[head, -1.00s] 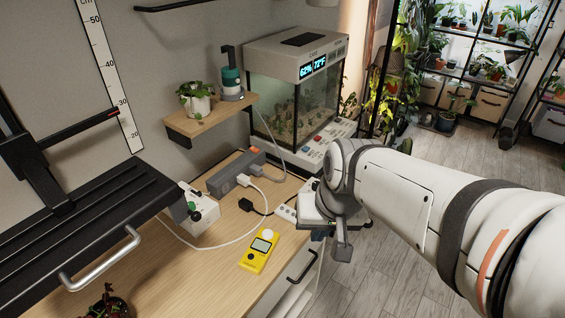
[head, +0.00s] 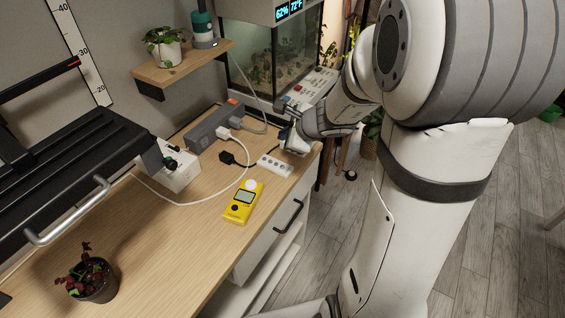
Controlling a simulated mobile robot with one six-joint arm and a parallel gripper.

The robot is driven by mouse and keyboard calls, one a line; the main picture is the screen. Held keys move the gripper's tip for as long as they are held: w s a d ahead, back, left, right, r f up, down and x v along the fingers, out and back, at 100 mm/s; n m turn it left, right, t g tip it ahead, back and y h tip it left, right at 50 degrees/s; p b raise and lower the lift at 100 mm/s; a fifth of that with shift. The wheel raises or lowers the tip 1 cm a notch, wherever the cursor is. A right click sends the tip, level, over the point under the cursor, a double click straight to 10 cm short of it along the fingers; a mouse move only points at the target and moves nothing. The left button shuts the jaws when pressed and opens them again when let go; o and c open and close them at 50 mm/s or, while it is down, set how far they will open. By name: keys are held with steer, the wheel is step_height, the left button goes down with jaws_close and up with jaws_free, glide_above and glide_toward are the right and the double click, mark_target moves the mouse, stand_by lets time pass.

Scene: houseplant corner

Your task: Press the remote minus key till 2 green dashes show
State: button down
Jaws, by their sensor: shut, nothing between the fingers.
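A small white remote (head: 275,166) with a row of round grey keys lies on the wooden bench near its right edge. I cannot read its key marks, so I cannot tell which is the minus key. My gripper (head: 288,140) is just behind and right of the remote, low over the bench edge. It is shut and holds nothing. It looks apart from the keys, though its tips are small and partly hidden by my wrist. I see no green dashes in this view.
A yellow meter (head: 243,203) lies in front of the remote. A black plug (head: 228,157), white cables and a grey power strip (head: 214,128) lie to the left. A terrarium (head: 270,55) and a control panel (head: 310,88) stand behind. The front bench is mostly clear.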

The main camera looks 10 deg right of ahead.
mark_target(282, 167)
steer(key=shift+f, duration=0.1)
step_height(282, 167, down, 8)
steer(key=b, duration=0.7)
steer(key=shift+f+b, duration=0.35)
steer(key=shift+b, duration=0.25)
stand_by(1.5)
steer(key=shift+f+b, duration=0.35)
steer(key=shift+b, duration=0.2)
steer(key=shift+f+b, duration=0.25)
steer(key=shift+b, duration=0.05)
stand_by(0.4)
steer(key=shift+r, duration=0.1)
steer(key=shift+r+p, duration=0.55)
steer(key=shift+r, duration=0.05)
steer(key=shift+r, duration=0.1)
